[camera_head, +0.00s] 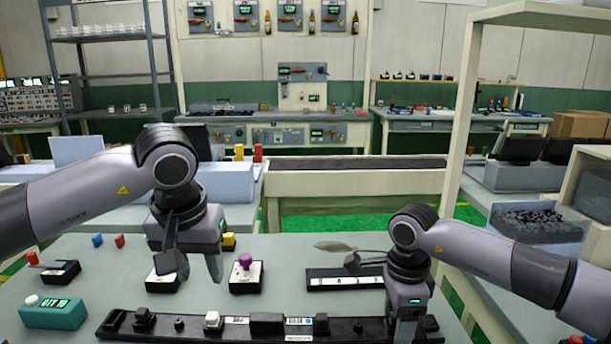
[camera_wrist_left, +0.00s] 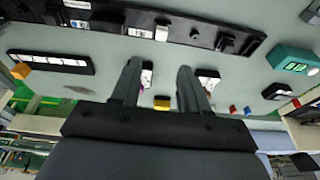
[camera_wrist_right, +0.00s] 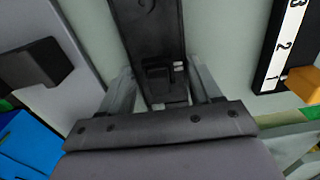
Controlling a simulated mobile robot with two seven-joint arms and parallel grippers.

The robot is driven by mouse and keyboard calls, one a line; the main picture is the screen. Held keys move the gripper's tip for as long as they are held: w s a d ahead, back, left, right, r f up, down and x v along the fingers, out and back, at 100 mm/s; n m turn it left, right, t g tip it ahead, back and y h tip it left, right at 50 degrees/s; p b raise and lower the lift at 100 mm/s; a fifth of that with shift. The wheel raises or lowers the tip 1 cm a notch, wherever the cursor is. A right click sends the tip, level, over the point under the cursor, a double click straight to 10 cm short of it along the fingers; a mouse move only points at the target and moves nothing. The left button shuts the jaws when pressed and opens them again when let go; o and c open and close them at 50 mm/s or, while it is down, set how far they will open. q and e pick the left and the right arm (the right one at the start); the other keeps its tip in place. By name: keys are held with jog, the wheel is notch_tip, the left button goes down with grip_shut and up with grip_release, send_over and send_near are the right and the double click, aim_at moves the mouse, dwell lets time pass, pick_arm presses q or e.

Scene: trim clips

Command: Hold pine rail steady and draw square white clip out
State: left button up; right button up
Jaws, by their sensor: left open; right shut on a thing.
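A long rail (camera_head: 150,332), which looks black, not pine-coloured, lies across the front of the table with several clips along it. The square white clip (camera_head: 212,321) sits on the rail left of its middle. It also shows in the left wrist view (camera_wrist_left: 162,33). My left gripper (camera_head: 193,270) is open and empty, above the table behind the white clip, apart from it. My right gripper (camera_head: 405,325) is shut on the rail's right end. In the right wrist view the rail (camera_wrist_right: 150,40) runs between its fingers (camera_wrist_right: 160,80).
A purple-knobbed block (camera_head: 246,272) and a numbered black strip (camera_head: 330,272) stand behind the rail. A teal display box (camera_head: 52,313) is at the front left. Small red (camera_head: 119,240) and blue (camera_head: 97,239) pieces lie farther back.

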aim_at(212, 315)
pick_arm(q)
jog(key=shift+s+x, duration=0.15)
jog(key=shift+x, duration=2.9)
jog(key=shift+s+x, duration=0.15)
jog(key=shift+x, duration=2.85)
jog(key=shift+f, duration=0.1)
grip_shut()
grip_release()
jog(key=shift+r, duration=0.3)
